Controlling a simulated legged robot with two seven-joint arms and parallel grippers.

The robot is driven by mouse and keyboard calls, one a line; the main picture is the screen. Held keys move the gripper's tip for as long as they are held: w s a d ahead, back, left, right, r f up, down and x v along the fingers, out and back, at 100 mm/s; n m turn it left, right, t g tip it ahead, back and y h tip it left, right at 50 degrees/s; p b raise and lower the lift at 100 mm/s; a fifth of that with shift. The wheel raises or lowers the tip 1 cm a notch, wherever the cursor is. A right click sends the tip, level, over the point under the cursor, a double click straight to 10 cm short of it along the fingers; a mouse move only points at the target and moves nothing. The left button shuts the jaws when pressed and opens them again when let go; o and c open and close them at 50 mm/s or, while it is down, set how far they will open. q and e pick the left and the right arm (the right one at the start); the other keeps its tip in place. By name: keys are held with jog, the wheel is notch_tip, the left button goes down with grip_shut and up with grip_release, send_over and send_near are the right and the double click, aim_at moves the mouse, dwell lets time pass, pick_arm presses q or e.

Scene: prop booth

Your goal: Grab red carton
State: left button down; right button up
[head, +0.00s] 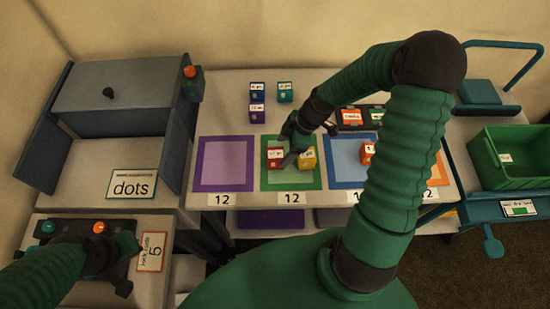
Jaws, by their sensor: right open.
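The red carton (275,158) stands on the green-bordered square (270,183), at its left side. A yellow carton (307,158) stands close to its right on the same square. My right gripper (289,159) is open and reaches down from above, with its fingers at the gap between the two cartons. It partly covers both, and I cannot tell whether it touches the red one. My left gripper (124,262) is low at the left, over a dark button panel; its fingers are too dark to judge.
Blue, purple and teal cartons (285,92) stand at the table's back. Purple (199,166), blue and orange squares flank the green one; a red-orange carton (367,150) sits on the blue. A grey bin labelled dots (120,88) stands left, a green crate (480,150) right.

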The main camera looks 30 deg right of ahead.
aim_at(280, 154)
jog(key=x, duration=0.6)
jog(key=shift+a, duration=0.1)
jog(key=shift+w+d+f, duration=0.2)
jog(key=shift+d+f, duration=0.15)
jog(key=shift+a+r, duration=0.15)
jog(key=shift+a, duration=0.3)
jog(key=c, duration=1.2)
jog(key=shift+d, duration=0.25)
jog(key=c, duration=0.3)
